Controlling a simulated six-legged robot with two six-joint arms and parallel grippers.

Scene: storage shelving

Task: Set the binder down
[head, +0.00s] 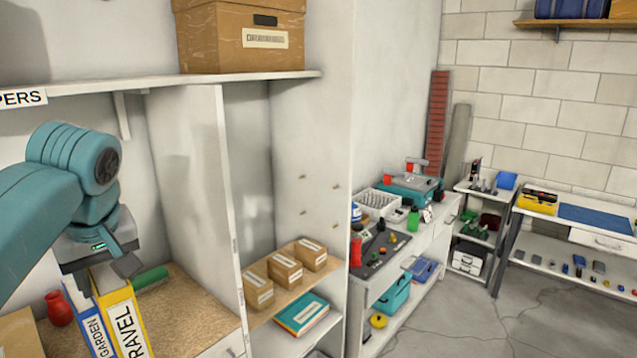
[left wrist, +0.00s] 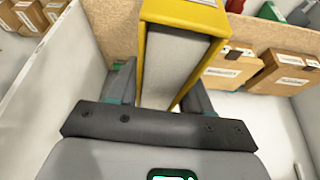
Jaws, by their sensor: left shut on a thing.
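The yellow binder (head: 124,318), labelled TRAVEL, stands upright under my left gripper (head: 103,268) in the head view. The gripper is shut on it from above. In the left wrist view the yellow binder (left wrist: 188,14) runs between the two fingers of my left gripper (left wrist: 162,88). A blue-and-white binder (head: 92,325), labelled GARDEN, stands close at its left. The binders' lower ends are out of the head view, so I cannot tell whether the held one touches the shelf. My right gripper is not in view.
A red vase (head: 59,308) is left of the binders. A green cylinder (head: 151,278) lies behind them on the brown shelf board (head: 193,302). The board is bare to the right, up to a white upright panel (head: 236,240). Small cartons (head: 285,271) stand beyond it.

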